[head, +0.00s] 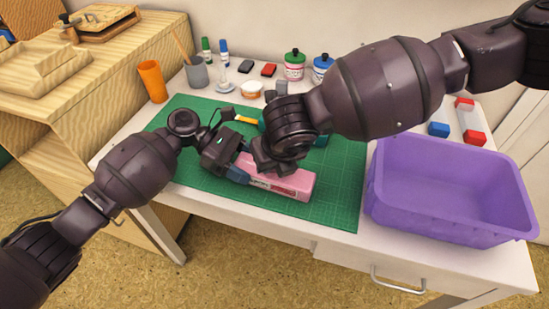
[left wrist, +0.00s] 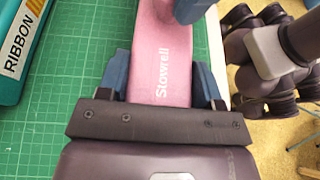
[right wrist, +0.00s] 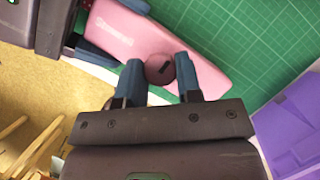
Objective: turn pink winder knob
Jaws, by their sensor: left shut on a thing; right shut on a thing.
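The pink winder (head: 293,186), a long box lettered Stowrell, lies on the green cutting mat (head: 340,190). Its body (left wrist: 163,60) runs between the blue fingers of my left gripper (head: 238,170), which is shut on its left end. In the head view my right gripper hides the knob.
A teal box lettered RIBBON (left wrist: 20,45) lies on the mat beside the winder. A purple bin (head: 450,195) stands on the right of the table. An orange cup (head: 152,82), a grey cup (head: 196,75), bottles and inkpads stand along the back. The mat's front right is clear.

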